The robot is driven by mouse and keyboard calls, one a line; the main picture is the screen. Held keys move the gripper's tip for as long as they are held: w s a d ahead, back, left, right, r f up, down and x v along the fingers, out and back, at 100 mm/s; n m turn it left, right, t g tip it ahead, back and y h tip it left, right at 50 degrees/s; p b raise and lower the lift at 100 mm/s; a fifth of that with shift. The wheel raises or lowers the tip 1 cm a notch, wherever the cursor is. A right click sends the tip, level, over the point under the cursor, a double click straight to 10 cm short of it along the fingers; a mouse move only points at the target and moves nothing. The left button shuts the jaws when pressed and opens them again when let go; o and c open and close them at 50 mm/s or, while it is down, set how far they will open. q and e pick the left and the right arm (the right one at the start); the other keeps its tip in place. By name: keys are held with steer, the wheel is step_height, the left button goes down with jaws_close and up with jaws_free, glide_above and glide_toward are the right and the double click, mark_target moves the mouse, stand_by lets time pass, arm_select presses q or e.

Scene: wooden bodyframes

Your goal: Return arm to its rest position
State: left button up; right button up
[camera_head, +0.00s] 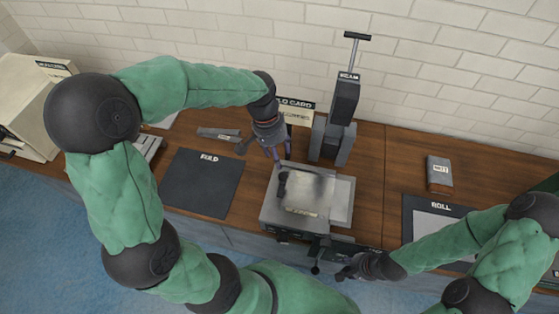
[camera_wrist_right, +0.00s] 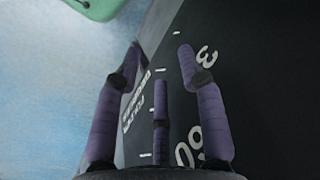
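My right arm (camera_head: 435,250) is green with dark joints and comes in from the right. Its dark gripper (camera_head: 345,272) is beside the front of the metal machine (camera_head: 330,207), near the bench's front edge. In the right wrist view the purple fingers (camera_wrist_right: 160,75) stand spread, with nothing between them. Behind them is a dark panel (camera_wrist_right: 245,80) with white ticks and numbers. My left arm (camera_head: 118,195) arches in from the left. Its gripper (camera_head: 278,153) points down just behind the machine's top plate; its finger spacing is too small to judge.
A tall dark SEAM press (camera_head: 343,100) with a T-handle stands behind the machine. A black FOLD mat (camera_head: 205,180) lies left and a ROLL mat (camera_head: 420,225) right, partly behind my right arm. A small labelled block (camera_head: 440,173) stands at the back right.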

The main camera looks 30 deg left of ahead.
arm_select(q)
steer(key=shift+r, duration=0.4)
